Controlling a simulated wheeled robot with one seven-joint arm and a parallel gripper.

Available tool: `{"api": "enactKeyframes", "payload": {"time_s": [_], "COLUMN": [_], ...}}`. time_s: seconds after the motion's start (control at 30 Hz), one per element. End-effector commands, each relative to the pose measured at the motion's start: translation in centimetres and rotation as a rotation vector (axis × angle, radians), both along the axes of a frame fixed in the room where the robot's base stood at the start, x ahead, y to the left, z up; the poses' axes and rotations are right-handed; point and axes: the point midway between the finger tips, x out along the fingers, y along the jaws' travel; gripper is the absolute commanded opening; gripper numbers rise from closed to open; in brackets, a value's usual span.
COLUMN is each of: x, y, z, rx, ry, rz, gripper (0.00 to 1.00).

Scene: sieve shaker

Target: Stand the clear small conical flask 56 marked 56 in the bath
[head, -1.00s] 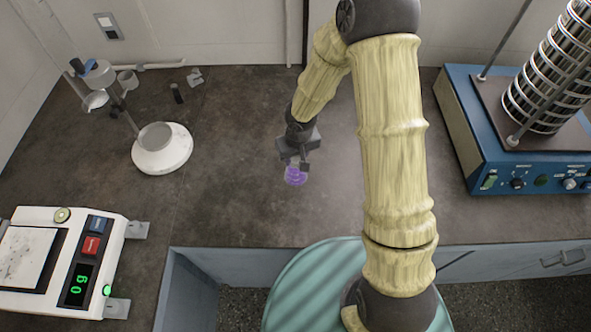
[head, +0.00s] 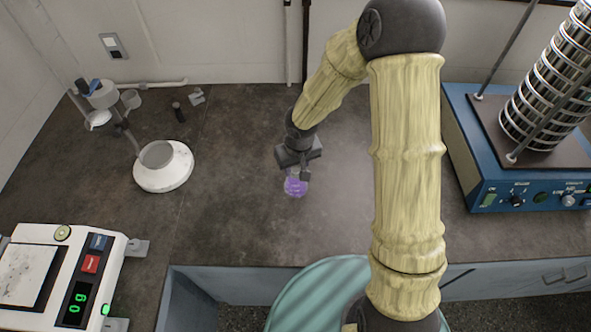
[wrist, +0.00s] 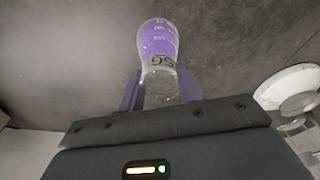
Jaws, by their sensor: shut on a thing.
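The clear conical flask (wrist: 158,50) is marked 56 and has purple contents in its wide part. In the head view the flask (head: 296,186) hangs below my gripper (head: 298,172), over the bare middle of the bench. In the wrist view my gripper (wrist: 160,92) is shut on the flask's neck, with a finger on each side. The height of the flask above the bench is hard to tell. A white round basin (head: 176,178) with a hollow in its top, apparently the bath, stands left of the flask. It also shows at the right of the wrist view (wrist: 285,82).
A stand (head: 103,96) with small cups is behind the basin. A small dark bottle (head: 178,112) stands nearby. A white balance (head: 88,265) is at front left, and a blue sieve shaker (head: 480,165) is at right. The bench between basin and gripper is clear.

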Motion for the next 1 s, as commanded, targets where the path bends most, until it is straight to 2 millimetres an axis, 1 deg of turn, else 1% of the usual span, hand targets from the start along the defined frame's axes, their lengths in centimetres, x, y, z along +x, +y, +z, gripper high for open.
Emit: {"api": "enactKeyframes", "payload": {"time_s": [0.03,0.2,0.5,0.7,1.0], "x": [0.1,0.1,0.1,0.1,0.0], "y": [0.0,0.0,0.1,0.0,0.0], "z": [0.8,2.5,4.8,5.5,5.7], "rx": [0.002,0.001,0.001,0.0,0.001], "ry": [-0.003,-0.004,-0.003,-0.002,-0.001], "rz": [-0.001,-0.001,0.0,-0.001,0.0], "gripper": [0.0,0.0,0.0,0.0,0.0]}}
